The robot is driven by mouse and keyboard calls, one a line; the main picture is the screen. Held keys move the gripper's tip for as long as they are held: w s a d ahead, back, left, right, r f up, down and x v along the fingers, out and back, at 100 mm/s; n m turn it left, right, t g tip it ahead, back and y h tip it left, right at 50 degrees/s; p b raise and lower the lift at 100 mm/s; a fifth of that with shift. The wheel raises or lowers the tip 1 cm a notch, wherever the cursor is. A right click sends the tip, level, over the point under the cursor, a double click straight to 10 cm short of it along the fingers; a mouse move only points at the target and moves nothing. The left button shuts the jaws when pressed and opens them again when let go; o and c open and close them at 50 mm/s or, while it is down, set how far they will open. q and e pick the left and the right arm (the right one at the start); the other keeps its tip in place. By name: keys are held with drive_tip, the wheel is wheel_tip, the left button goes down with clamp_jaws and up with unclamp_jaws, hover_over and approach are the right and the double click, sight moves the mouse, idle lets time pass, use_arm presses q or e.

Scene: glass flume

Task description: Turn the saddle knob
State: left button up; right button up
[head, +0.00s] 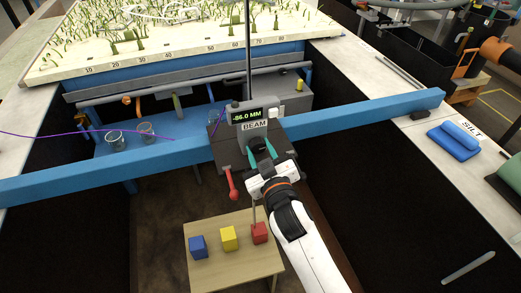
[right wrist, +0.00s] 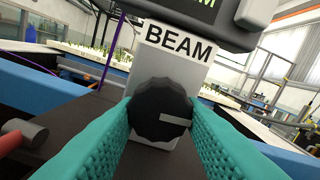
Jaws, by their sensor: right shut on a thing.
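The saddle (head: 232,150) is a dark grey box on the blue beam, with a display reading -86.0 MM and a BEAM label (head: 255,125). The saddle knob (right wrist: 160,109) is black and ridged, below the BEAM label in the right wrist view. Its pale pointer mark points right. My right gripper (head: 262,150) has its teal fingers on either side of the knob and is shut on it; the fingers also show in the right wrist view (right wrist: 160,120). In the head view the gripper hides the knob. My left gripper is out of view.
The blue beam (head: 360,112) spans the flume. A red-ended lever (head: 233,184) hangs from the saddle's left side. A small table (head: 238,268) below holds blue, yellow and red blocks. Glass beakers (head: 115,141) stand behind the beam at left. A thin rod (head: 248,40) rises above the saddle.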

drive_tip(key=o, duration=1)
drive_tip(key=b+v, duration=0.2)
drive_tip(key=v, duration=1)
drive_tip(key=shift+b, duration=0.35)
